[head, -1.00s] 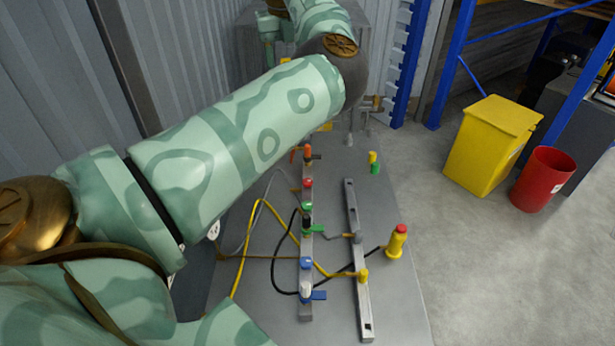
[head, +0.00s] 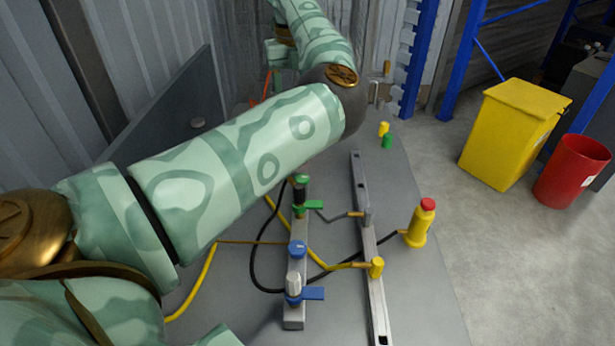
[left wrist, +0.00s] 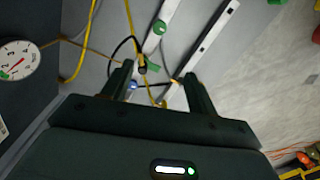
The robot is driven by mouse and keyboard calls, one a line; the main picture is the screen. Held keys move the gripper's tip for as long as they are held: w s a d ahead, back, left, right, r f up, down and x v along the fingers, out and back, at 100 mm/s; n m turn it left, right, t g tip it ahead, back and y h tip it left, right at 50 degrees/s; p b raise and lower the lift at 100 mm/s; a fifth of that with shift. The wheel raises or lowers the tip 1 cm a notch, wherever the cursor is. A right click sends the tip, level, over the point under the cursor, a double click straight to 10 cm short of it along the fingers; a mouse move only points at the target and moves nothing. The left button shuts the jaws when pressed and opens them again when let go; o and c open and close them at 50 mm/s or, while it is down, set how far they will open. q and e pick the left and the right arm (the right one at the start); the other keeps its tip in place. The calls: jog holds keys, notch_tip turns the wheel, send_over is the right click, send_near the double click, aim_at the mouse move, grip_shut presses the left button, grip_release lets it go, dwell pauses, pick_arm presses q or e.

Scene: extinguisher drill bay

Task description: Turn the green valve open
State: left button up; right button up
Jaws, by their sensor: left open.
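In the head view my left arm hides the far end of the bar, and the left gripper does not show. My right gripper is not in view.
A second bar (head: 363,190), yellow and black hoses, and a yellow bottle with a red cap (head: 420,222) are close by. A gauge (left wrist: 16,60) is at left. A yellow bin (head: 513,130) stands on the floor.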

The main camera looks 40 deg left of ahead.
pick_arm(q)
jog(key=b, duration=0.5)
send_over(302, 178)
notch_tip(302, 178, down, 10)
jog(key=shift+g, duration=0.3)
notch_tip(302, 178, down, 16)
jog(key=b, duration=0.6)
jog(key=shift+r, duration=0.1)
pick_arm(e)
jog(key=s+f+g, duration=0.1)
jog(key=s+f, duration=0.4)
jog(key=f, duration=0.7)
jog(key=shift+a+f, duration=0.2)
pick_arm(q)
jog(key=c, duration=1)
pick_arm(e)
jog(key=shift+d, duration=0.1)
